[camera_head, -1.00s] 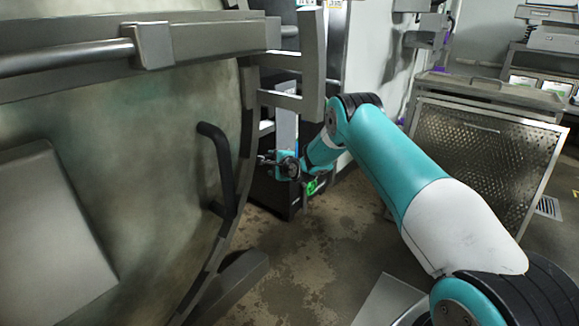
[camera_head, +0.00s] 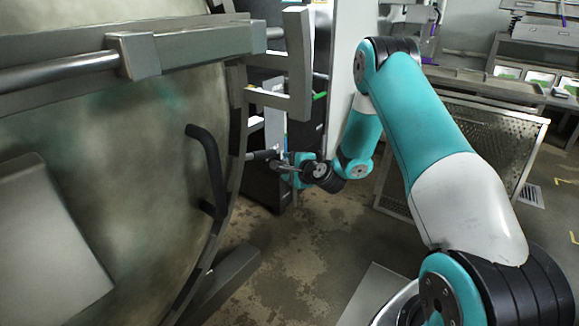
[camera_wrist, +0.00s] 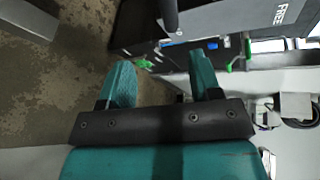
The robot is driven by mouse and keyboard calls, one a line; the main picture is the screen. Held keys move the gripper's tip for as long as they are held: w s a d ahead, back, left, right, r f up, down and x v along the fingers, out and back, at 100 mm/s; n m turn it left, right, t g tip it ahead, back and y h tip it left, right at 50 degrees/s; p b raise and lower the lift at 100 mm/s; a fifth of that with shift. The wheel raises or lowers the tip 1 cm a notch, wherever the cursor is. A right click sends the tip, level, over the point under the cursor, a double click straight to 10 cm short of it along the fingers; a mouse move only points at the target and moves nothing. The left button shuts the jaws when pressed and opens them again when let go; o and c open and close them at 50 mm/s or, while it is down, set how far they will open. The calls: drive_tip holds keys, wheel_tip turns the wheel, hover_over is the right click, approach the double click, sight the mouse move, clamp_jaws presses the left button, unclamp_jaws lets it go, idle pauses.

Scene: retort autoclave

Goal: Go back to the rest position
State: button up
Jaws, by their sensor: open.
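My gripper (camera_head: 280,165) is open and empty, beside the right edge of the big round autoclave door. It points left, close to a short dark rod (camera_head: 262,155) at the door's edge; I cannot tell whether they touch. In the wrist view the two teal fingers of my gripper (camera_wrist: 160,76) stand apart with nothing between them. A dark rod (camera_wrist: 170,14) shows ahead of the fingertips there. My teal and white arm is bent, with its elbow raised on the right in the head view.
The autoclave door (camera_head: 120,170) fills the left, with a black curved handle (camera_head: 213,165). A dark cabinet (camera_head: 265,190) stands behind my gripper. A perforated metal cart (camera_head: 490,150) is at the right, behind my arm. The stained floor (camera_head: 300,250) between door and arm is clear.

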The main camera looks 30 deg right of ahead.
idle(0.4)
drive_tip(key=s+a+r+n+g+y, duration=0.3)
drive_tip(key=s+a+r+n+g, duration=0.35)
drive_tip(key=s+a+n, duration=0.4)
drive_tip(key=s+a+r+n+g+h, duration=0.1)
drive_tip(key=s+r+n+g+h, duration=0.15)
drive_tip(key=s+n, duration=0.4)
drive_tip(key=s+a+r+n+g+h, duration=0.1)
drive_tip(key=s+a+r+n+g, duration=0.2)
drive_tip(key=s, duration=0.7)
drive_tip(key=s+a+r+n+g+y, duration=0.1)
drive_tip(key=s+a+r+n+y, duration=0.1)
drive_tip(key=s+a+r+n, duration=0.35)
drive_tip(key=s+a+r+n+g+y, duration=0.1)
drive_tip(key=s+a+r+n+y, duration=0.2)
drive_tip(key=s+a, duration=0.4)
wheel_tip(320, 180, up, 23)
drive_tip(key=w+p, duration=0.1)
drive_tip(key=p, duration=2.3)
drive_tip(key=shift+w+a, duration=0.2)
drive_tip(key=shift+a, duration=0.05)
drive_tip(key=shift+m+h, duration=0.25)
